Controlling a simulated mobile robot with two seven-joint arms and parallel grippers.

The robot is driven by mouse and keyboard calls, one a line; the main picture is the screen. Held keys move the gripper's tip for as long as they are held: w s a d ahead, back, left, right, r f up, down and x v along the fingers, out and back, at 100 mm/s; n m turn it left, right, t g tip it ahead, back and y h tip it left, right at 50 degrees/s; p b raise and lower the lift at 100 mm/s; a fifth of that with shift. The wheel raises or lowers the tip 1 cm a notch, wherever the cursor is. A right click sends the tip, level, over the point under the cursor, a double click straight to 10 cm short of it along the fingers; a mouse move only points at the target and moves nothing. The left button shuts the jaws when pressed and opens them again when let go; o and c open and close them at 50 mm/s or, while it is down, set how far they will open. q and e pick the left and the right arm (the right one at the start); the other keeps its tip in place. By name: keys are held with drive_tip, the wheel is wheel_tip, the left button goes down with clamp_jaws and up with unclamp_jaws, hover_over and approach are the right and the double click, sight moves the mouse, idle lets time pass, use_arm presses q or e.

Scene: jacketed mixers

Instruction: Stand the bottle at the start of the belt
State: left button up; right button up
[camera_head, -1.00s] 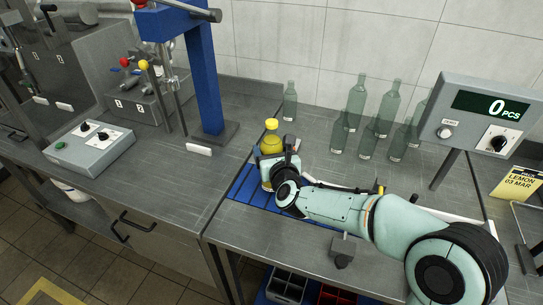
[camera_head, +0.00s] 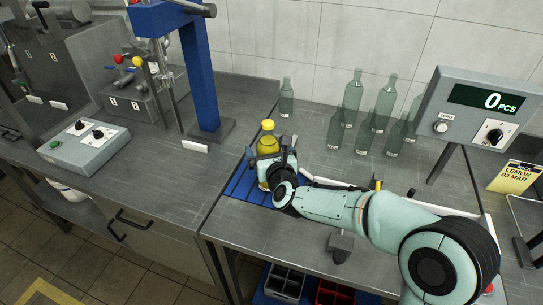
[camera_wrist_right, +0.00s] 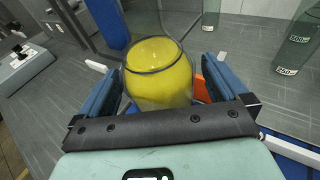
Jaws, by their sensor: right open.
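The bottle (camera_head: 267,145), filled with yellow and with a yellow cap, stands upright at the left end of the blue belt (camera_head: 241,186). My right gripper (camera_head: 271,161) is at the bottle with one finger on each side, open. In the right wrist view the yellow bottle (camera_wrist_right: 160,75) is between the two blue-padded fingers, with gaps showing on both sides. The bottle's lower part is partly hidden by the gripper. My left gripper is not in view.
Several empty clear bottles (camera_head: 352,100) stand on the bench behind the belt. A blue post (camera_head: 201,75) rises to the left. A counter display (camera_head: 490,105) reading 0 PCS stands at the right. A grey control box (camera_head: 88,148) sits on the left bench.

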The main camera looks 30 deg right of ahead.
drive_tip(key=b+v, duration=0.1)
drive_tip(key=v, duration=1.1)
drive_tip(key=shift+r, duration=0.15)
